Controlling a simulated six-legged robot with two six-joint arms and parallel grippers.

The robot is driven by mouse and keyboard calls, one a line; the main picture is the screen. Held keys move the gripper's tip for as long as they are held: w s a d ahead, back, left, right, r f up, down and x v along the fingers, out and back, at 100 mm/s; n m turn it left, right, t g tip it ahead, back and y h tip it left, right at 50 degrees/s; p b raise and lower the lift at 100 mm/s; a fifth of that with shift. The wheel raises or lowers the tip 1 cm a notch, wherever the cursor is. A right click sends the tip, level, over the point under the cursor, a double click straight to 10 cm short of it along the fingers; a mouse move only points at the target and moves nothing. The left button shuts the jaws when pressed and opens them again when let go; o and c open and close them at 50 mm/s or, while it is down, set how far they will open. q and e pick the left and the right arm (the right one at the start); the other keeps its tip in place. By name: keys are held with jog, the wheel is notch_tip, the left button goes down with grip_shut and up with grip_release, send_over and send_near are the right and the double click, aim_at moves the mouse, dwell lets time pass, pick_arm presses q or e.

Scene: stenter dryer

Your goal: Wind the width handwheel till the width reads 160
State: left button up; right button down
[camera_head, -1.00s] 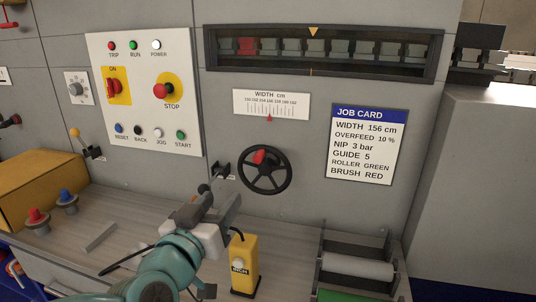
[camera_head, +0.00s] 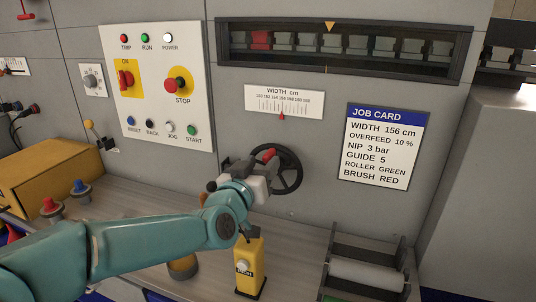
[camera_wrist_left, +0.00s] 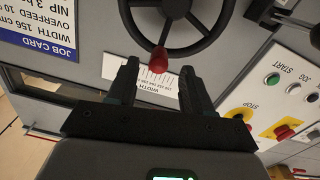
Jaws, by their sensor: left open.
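The black width handwheel (camera_head: 292,182) is on the grey panel, with a red knob (camera_head: 269,154) at its upper left. The wheel also shows in the left wrist view (camera_wrist_left: 222,30), where the red knob (camera_wrist_left: 158,59) sits between the open fingertips. My left gripper (camera_wrist_left: 158,75) is open around the knob, apart from it on both sides. In the head view my left gripper (camera_head: 258,172) covers the wheel's left part. The width scale (camera_head: 284,101) is above the wheel. Its red pointer (camera_head: 282,117) stands near mid-scale; the figures are too small to read surely. My right gripper is out of view.
A job card (camera_head: 384,147) right of the wheel says width 156 cm. A control panel (camera_head: 157,87) with buttons and switches is at left. A yellow box-shaped device (camera_head: 250,268) stands below the wheel, and a roller (camera_head: 367,273) lies to its right.

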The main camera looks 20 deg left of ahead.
aim_at(266, 161)
pick_arm(q)
jog(key=w, duration=0.3)
jog(key=shift+w+d+f, duration=0.15)
jog(key=shift+d, duration=0.05)
jog(key=shift+w, duration=0.3)
jog(key=shift+w, duration=0.15)
grip_shut()
jog(key=shift+d+p, duration=0.1)
jog(key=shift+p, duration=0.25)
